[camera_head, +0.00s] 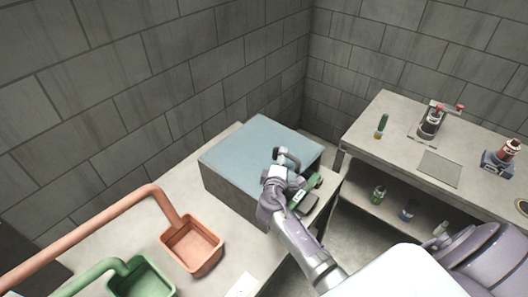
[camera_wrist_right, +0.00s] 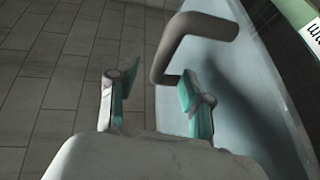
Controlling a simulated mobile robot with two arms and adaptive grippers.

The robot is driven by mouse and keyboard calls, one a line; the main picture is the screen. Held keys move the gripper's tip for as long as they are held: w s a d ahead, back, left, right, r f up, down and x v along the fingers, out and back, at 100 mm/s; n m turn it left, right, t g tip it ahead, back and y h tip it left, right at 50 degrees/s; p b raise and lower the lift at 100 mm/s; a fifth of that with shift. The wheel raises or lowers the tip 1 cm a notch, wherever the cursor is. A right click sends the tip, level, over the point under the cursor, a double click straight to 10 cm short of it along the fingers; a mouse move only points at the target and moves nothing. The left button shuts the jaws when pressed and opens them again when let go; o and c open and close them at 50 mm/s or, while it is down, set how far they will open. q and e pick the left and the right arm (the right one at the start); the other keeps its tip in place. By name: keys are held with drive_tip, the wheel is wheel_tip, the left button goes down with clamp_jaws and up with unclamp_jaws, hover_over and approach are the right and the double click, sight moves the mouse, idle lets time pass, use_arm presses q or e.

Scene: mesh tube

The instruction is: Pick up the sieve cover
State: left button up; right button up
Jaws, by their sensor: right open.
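The sieve cover (camera_head: 255,140) is the flat blue top on a dark grey box at the back of the left table. Its curved grey handle (camera_head: 287,154) stands near the cover's right edge. My right gripper (camera_head: 286,171) is at that handle. In the right wrist view my right gripper (camera_wrist_right: 156,88) is open, with teal pads on both fingers. The bent handle (camera_wrist_right: 203,30) reaches into the space around the fingertips, and its lower end passes behind the right finger. The blue cover (camera_wrist_right: 240,85) lies to the right. My left gripper is out of view.
An orange scoop (camera_head: 191,246) and a green scoop (camera_head: 142,280) lie at the front left. A green labelled item (camera_head: 303,199) is close beside my right gripper. The right table (camera_head: 385,140) holds a green tube (camera_head: 382,123) and a red-topped device (camera_head: 432,121).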

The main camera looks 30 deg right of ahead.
drive_tip(key=x, duration=0.4)
drive_tip(key=shift+d+p, duration=0.1)
drive_tip(key=shift+p, duration=0.25)
drive_tip(key=shift+s, duration=0.1)
drive_tip(key=shift+c, duration=0.7)
clamp_jaws()
drive_tip(key=shift+r, duration=0.2)
